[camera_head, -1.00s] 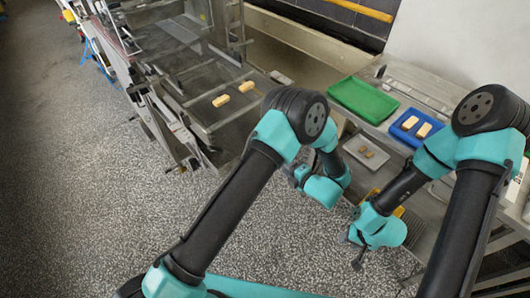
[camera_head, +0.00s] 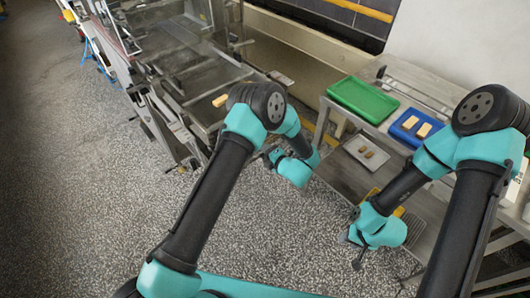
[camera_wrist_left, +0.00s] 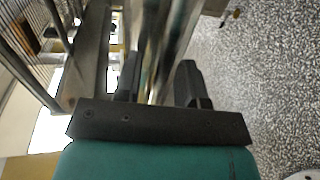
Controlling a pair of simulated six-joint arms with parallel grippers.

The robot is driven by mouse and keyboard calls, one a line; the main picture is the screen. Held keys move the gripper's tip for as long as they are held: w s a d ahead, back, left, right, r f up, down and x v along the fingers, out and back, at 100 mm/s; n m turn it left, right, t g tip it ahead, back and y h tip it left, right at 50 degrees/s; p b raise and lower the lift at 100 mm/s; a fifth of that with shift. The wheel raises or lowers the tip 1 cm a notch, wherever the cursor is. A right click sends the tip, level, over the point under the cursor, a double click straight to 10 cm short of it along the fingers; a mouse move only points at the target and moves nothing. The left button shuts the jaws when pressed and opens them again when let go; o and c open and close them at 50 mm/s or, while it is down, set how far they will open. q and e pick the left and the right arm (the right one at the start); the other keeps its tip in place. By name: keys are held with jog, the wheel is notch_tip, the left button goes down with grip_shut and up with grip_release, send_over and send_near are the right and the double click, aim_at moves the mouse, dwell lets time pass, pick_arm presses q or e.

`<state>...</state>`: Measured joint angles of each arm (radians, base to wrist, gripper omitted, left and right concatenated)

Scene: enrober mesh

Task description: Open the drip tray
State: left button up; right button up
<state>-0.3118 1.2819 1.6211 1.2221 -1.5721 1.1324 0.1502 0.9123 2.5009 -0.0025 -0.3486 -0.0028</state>
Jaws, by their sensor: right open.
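The drip tray cannot be clearly told apart from the metal frame of the enrober (camera_head: 190,75); its lower right end is partly hidden by my left arm. My left gripper (camera_head: 270,155) is beside that end of the machine, low over the floor. In the left wrist view, its two fingers (camera_wrist_left: 159,85) are spread apart. A shiny metal edge (camera_wrist_left: 165,50) shows between and beyond them; contact cannot be told. My right gripper (camera_head: 352,248) is open, beside the lower part of the side table.
The side table (camera_head: 395,75) at right holds a green tray (camera_head: 362,98) and a blue tray (camera_head: 416,128) with two pale bars. A small tray (camera_head: 366,152) with brown pieces lies lower. A pale bar (camera_head: 220,100) lies on the enrober. The speckled floor (camera_head: 90,210) is clear at left.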

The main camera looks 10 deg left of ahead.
pick_arm(q)
grip_shut()
jog(key=shift+d, duration=0.1)
dwell(0.5)
